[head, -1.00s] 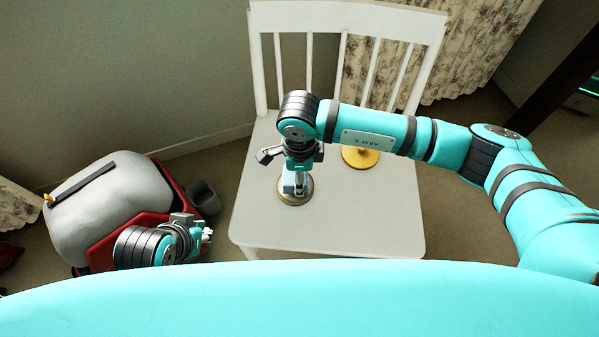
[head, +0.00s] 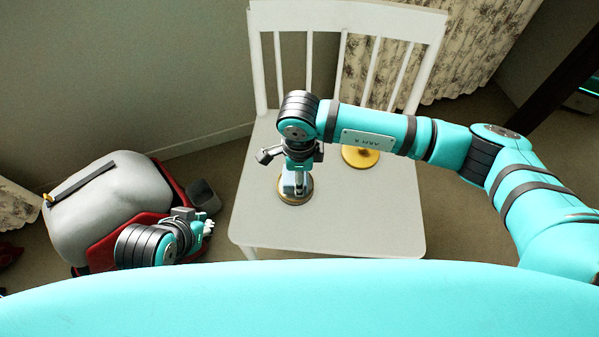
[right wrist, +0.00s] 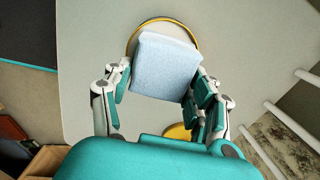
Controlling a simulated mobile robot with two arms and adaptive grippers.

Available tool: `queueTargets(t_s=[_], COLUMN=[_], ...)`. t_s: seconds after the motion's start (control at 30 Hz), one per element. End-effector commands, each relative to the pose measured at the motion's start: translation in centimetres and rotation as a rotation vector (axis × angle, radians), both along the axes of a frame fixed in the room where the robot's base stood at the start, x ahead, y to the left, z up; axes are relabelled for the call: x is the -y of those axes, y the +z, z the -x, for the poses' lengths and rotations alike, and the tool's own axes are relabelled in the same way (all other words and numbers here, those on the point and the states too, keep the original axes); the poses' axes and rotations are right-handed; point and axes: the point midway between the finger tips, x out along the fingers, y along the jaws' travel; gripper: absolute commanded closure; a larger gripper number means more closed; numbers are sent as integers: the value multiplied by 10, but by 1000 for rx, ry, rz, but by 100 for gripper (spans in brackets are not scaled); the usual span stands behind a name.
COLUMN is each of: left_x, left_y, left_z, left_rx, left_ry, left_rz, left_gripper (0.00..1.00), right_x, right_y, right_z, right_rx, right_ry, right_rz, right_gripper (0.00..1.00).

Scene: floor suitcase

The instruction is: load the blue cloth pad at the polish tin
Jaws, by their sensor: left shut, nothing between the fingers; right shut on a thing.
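The blue cloth pad (right wrist: 165,66) is pale blue and square, held between the fingers of my right gripper (right wrist: 157,100). The polish tin (right wrist: 160,22) is round with a gold rim; the pad covers most of it in the right wrist view. In the head view the tin (head: 295,199) sits on the white chair seat, and my right gripper (head: 295,185) points down over it. I cannot tell whether the pad touches the polish. My left gripper (head: 208,228) is shut and empty, low at the left beside the suitcase.
The white chair (head: 330,235) has a slatted back and a mostly clear seat. A yellow round thing (head: 360,157) stands farther back on it, partly behind my right arm. A grey and red suitcase (head: 105,205) lies on the floor at the left, with a dark grey container (head: 203,195) beside it.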

Motion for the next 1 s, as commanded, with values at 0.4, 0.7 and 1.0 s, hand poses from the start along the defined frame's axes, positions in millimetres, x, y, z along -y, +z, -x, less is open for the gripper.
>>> queueTargets(t_s=[0.4,0.7,1.0], left_x=[2,3,4], left_y=[1,1,2], left_z=[-4,-6,-10], left_rx=[20,33,51], left_ry=[-2,-3,-5], left_rz=[5,9,13], left_gripper=[100,100,100], right_x=[0,0,0], right_y=[-1,-2,-3], right_z=[0,0,0], right_rx=[0,0,0], right_ry=[0,0,0], right_rz=[0,0,0], right_gripper=[68,68,68])
